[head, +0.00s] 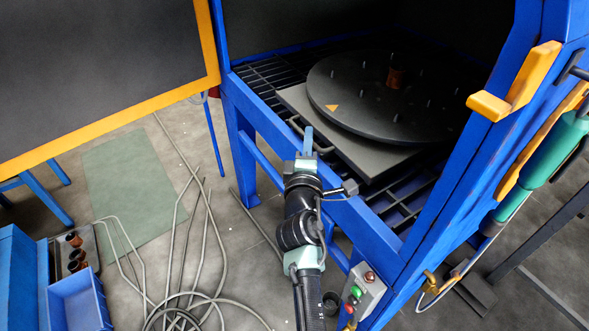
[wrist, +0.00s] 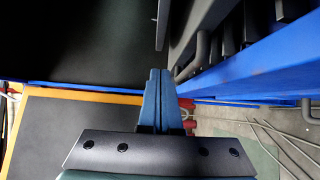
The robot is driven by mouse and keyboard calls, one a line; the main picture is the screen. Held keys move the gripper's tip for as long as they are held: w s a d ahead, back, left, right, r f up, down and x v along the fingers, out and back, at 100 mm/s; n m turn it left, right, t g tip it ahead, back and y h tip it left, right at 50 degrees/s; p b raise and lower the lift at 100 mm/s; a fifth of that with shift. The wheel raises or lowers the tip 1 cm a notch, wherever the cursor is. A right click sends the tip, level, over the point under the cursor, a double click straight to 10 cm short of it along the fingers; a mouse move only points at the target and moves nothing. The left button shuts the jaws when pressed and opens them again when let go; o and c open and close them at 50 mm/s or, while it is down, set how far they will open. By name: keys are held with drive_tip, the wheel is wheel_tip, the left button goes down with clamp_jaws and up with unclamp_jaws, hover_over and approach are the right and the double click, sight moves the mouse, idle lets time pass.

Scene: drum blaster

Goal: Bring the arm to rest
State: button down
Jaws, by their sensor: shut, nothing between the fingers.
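My gripper (head: 308,139) is at the end of my arm, just in front of the blue cabinet's front opening. In the wrist view my gripper (wrist: 160,73) shows two blue fingers pressed together with nothing between them. The arm reaches up from the bottom middle of the head view. The fingertips are close to the front edge of the grey plate and its handle; I cannot tell whether they touch.
The blue cabinet (head: 262,128) holds a round black turntable (head: 360,105) with pins and one brown part (head: 395,77). Its orange-edged door (head: 100,75) stands open at left. Hoses (head: 190,250), a blue bin (head: 78,298) and a control box (head: 363,290) are nearby.

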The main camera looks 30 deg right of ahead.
drive_tip(key=v, duration=0.7)
drive_tip(key=shift+s, duration=0.3)
drive_tip(key=shift+a, duration=0.15)
drive_tip(key=w+a+r+m+t+y, duration=0.1)
drive_tip(key=a+r+m+t, duration=0.3)
drive_tip(key=r, duration=0.9)
drive_tip(key=w+a+r+m+t, duration=0.1)
drive_tip(key=a+r+m, duration=0.35)
drive_tip(key=r, duration=0.85)
drive_tip(key=s+a+r+m+t+y, duration=0.1)
drive_tip(key=s+a+r+t+y, duration=0.35)
drive_tip(key=s+a+r, duration=0.55)
drive_tip(key=s+a+r+m+t+y, duration=0.1)
drive_tip(key=s+a+r+t+y, duration=0.45)
drive_tip(key=r, duration=0.65)
wheel_tip(320, 180, up, 18)
drive_tip(key=w+g+p, duration=0.1)
drive_tip(key=g+p, duration=0.1)
drive_tip(key=p, duration=1.7)
drive_tip(key=shift+w+a+h+p, duration=0.3)
drive_tip(key=shift+a+p, duration=0.05)
drive_tip(key=shift+a, duration=0.05)
